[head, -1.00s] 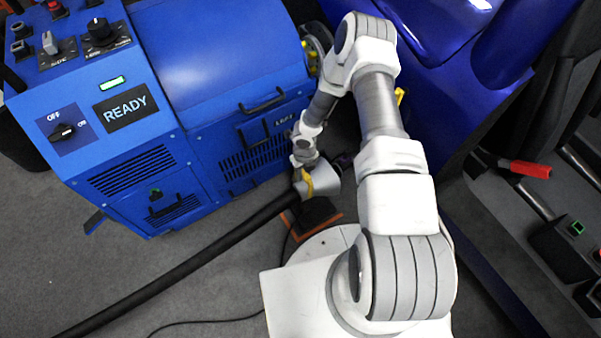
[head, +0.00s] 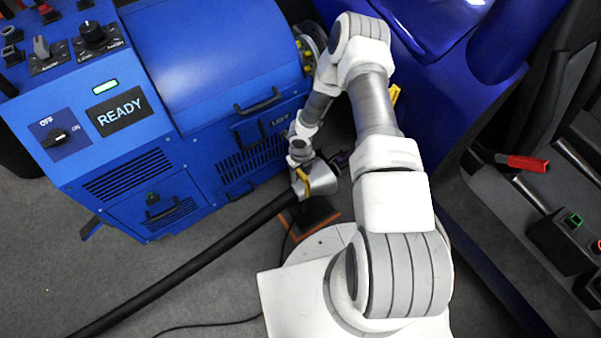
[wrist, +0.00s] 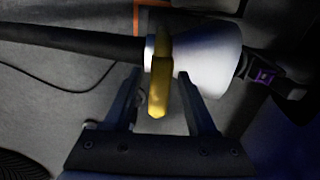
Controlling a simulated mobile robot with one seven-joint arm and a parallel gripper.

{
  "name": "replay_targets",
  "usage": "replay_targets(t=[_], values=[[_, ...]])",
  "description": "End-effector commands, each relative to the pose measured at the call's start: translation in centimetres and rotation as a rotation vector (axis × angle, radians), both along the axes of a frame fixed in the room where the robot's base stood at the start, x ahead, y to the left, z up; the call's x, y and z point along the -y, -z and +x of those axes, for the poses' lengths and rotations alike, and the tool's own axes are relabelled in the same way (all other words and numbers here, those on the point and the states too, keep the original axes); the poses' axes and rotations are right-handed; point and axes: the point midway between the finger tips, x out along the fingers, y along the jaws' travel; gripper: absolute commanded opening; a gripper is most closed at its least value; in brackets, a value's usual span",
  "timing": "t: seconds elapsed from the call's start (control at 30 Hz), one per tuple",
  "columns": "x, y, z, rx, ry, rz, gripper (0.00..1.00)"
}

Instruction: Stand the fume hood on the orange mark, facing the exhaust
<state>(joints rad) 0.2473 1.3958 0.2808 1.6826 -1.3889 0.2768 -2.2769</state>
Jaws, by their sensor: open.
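The fume hood is a pale metal cone (head: 322,180) with a yellow handle, on the end of a thick black hose (head: 190,262). In the wrist view the cone (wrist: 210,55) lies on its side, its wide end to the right. My gripper (wrist: 160,78) is open, with one finger on each side of the yellow handle (wrist: 160,92); contact cannot be told. In the head view my gripper (head: 301,168) is partly hidden by my arm. An orange-edged mark (head: 322,226) shows on the floor below the hood, largely covered by a dark shape.
A blue machine (head: 225,80) with a READY display stands at left. A dark blue car body (head: 440,110) is at right. A dark part with a purple piece (wrist: 264,76) sits just beyond the cone's wide end. Grey floor is open at lower left.

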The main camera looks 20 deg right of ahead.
Motion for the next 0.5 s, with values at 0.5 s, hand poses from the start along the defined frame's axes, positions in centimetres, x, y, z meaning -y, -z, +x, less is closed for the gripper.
replay_targets(t=[0.5], values=[[0.1,-7.9,-0.1,0.001,0.001,-0.001,0.57]])
